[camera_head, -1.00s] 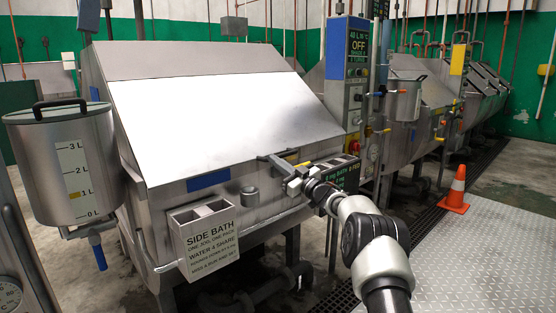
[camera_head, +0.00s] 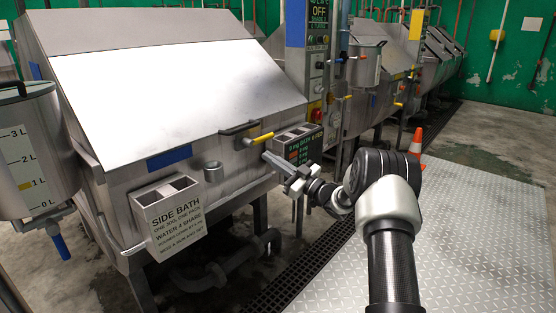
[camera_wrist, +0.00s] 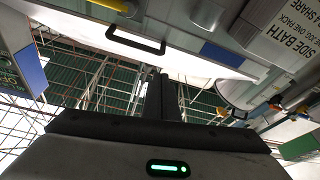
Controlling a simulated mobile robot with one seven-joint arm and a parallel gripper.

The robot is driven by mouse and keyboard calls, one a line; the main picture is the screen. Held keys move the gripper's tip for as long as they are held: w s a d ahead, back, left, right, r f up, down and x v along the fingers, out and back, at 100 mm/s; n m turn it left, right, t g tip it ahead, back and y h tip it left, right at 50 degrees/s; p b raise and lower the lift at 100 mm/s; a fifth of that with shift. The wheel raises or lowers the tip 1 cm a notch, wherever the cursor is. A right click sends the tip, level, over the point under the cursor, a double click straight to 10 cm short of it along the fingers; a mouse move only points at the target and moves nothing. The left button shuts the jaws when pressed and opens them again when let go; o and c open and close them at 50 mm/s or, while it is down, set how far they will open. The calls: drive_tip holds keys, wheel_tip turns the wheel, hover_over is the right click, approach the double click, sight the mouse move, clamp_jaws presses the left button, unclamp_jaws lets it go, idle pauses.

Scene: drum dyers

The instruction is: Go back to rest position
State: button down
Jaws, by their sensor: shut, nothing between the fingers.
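My gripper (camera_head: 277,165) is in the middle of the head view, at the end of my arm. It is shut and empty, in front of the right part of the large steel dye machine (camera_head: 180,85). The fingers are apart from the machine's dark handle (camera_head: 240,128) and yellow-gripped lever (camera_head: 262,138), which are just above and left of them. In the wrist view the closed fingers (camera_wrist: 160,95) point up the picture, with the handle (camera_wrist: 135,40) beyond them.
A side bath box (camera_head: 170,215) hangs on the machine's front. A measuring tank (camera_head: 30,155) stands at the left. A label box (camera_head: 305,145) and control panel (camera_head: 318,60) are behind the gripper. An orange cone (camera_head: 416,143) stands right. The metal plate floor (camera_head: 480,230) is clear.

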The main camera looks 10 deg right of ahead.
wheel_tip(320, 180, up, 11)
drive_tip(key=d+m+t+h, duration=0.1)
drive_tip(key=d+m+h, duration=0.15)
drive_tip(key=h, duration=0.55)
drive_tip(key=s+r+m+g+h, duration=0.2)
drive_tip(key=s+r+m+h, duration=0.3)
drive_tip(key=s, duration=0.4)
drive_tip(key=s+a+f+m+g, duration=0.1)
drive_tip(key=s+a+f+g, duration=0.15)
drive_tip(key=s, duration=1.05)
drive_tip(key=s+a+f+m+g, duration=0.15)
drive_tip(key=s+f+g, duration=0.25)
drive_tip(key=s, duration=1)
drive_tip(key=s+a+f+g, duration=0.2)
drive_tip(key=s+f+g, duration=0.15)
drive_tip(key=s, duration=0.95)
wheel_tip(320, 180, up, 23)
drive_tip(key=p, duration=2.3)
drive_tip(key=shift+a+h, duration=0.2)
drive_tip(key=shift+h, duration=0.2)
drive_tip(key=shift+w+f, duration=0.1)
